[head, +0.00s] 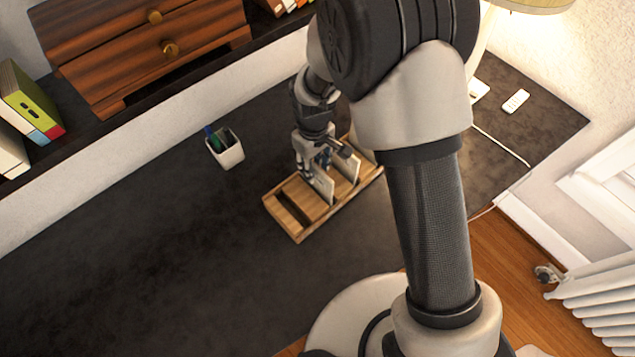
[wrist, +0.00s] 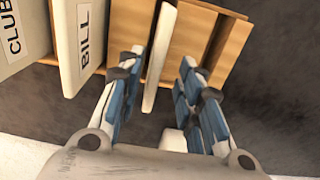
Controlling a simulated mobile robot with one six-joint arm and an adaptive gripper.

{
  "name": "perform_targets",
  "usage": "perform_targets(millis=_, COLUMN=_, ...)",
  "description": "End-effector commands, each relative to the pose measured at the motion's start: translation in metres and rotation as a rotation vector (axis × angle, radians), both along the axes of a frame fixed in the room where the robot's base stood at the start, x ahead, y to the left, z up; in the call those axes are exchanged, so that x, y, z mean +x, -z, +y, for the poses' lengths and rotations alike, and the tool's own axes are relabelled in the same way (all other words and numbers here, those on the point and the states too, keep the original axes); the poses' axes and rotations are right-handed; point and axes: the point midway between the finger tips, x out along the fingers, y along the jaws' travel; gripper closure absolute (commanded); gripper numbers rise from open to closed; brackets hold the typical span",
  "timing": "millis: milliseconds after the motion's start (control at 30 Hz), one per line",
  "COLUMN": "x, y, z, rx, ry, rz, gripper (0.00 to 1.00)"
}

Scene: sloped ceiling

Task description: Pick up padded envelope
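A wooden slotted rack (head: 297,222) stands on the dark desk, with upright pale flat items in its slots. It also shows in the wrist view (wrist: 228,40). A thin, unlabelled whitish item (wrist: 160,58) stands upright there between my fingers, closer to the left one; it may be the padded envelope, but I cannot tell. To its left are a white item marked BILL (wrist: 78,35) and one marked CLUB (wrist: 22,40). My gripper (head: 325,160) is over the rack, its fingers apart on both sides of the thin item. In the wrist view my gripper (wrist: 163,68) looks open, with gaps beside the item.
A white pen cup (head: 227,152) stands on the desk left of the rack. A shelf at the back holds a wooden drawer unit (head: 150,50) and books (head: 28,100). The left part of the desk (head: 140,260) is clear. A lamp (head: 535,5) is at the upper right.

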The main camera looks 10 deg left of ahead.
Motion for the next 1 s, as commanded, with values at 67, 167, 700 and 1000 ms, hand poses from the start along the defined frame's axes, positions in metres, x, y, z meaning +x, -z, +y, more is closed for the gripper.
perform_targets(millis=67, x=0.0, y=0.009, z=0.0, rx=0.0, ry=0.0, rz=0.0, gripper=0.67)
perform_targets(millis=167, x=0.0, y=0.013, z=0.0, rx=0.001, ry=0.0, rz=-0.001, gripper=0.67)
perform_targets(millis=700, x=0.0, y=0.065, z=-0.008, rx=0.0, ry=0.001, rz=-0.003, gripper=0.67)
perform_targets(millis=1000, x=0.0, y=0.064, z=-0.008, rx=0.0, ry=0.001, rz=-0.001, gripper=0.77)
